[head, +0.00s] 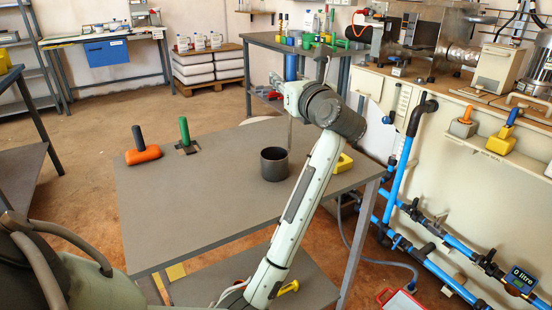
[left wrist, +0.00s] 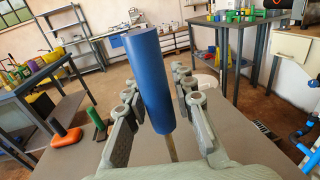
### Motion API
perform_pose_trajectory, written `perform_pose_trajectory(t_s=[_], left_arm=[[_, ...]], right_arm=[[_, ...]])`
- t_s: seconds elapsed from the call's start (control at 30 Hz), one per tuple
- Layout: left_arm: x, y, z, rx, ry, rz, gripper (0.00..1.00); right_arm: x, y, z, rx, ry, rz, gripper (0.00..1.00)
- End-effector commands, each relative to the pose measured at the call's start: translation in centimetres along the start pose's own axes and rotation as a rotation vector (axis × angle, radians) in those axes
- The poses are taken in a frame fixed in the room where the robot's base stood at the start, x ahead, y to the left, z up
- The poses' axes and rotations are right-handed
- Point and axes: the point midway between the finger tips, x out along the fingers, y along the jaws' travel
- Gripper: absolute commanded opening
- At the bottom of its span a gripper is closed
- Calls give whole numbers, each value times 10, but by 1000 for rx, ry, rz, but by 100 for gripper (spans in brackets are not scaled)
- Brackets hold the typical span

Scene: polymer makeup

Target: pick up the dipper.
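The dipper has a blue handle (head: 291,67), a thin upright rod (head: 290,131) and a dark round cup (head: 274,165) at its foot, standing on the grey table (head: 215,215). My left gripper (head: 286,88) is at the handle, high above the table. In the left wrist view the blue handle (left wrist: 150,78) stands slightly tilted between the fingers of my left gripper (left wrist: 160,90). The fingers are apart, one on each side, with a visible gap on the right. The forearm partly covers the gripper in the head view. My right gripper is not in view.
An orange tool with a dark handle (head: 143,150) and a green-handled tool (head: 186,137) stand on the table's left. A yellow item (head: 343,162) sits partly behind my arm. Equipment with blue pipes (head: 397,180) is at the right. The table's front left is clear.

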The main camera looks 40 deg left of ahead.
Motion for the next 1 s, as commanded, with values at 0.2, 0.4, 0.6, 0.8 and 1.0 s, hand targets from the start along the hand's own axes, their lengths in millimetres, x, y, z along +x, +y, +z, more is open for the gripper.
perform_pose_trajectory(t_s=[0.2, 0.4, 0.6, 0.8, 1.0], left_arm=[[0, 0, 0, 0, 0, 0, 0], [0, 0, 0, 1, 0, 0, 0], [0, 0, 0, 0, -1, 0, 0], [0, 0, 5, -2, -1, 0, 0], [0, 0, 29, -6, -2, 0, 0]], right_arm=[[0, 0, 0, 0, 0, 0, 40], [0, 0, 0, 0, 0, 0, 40], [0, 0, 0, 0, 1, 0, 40], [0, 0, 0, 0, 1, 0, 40], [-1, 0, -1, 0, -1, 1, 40]])
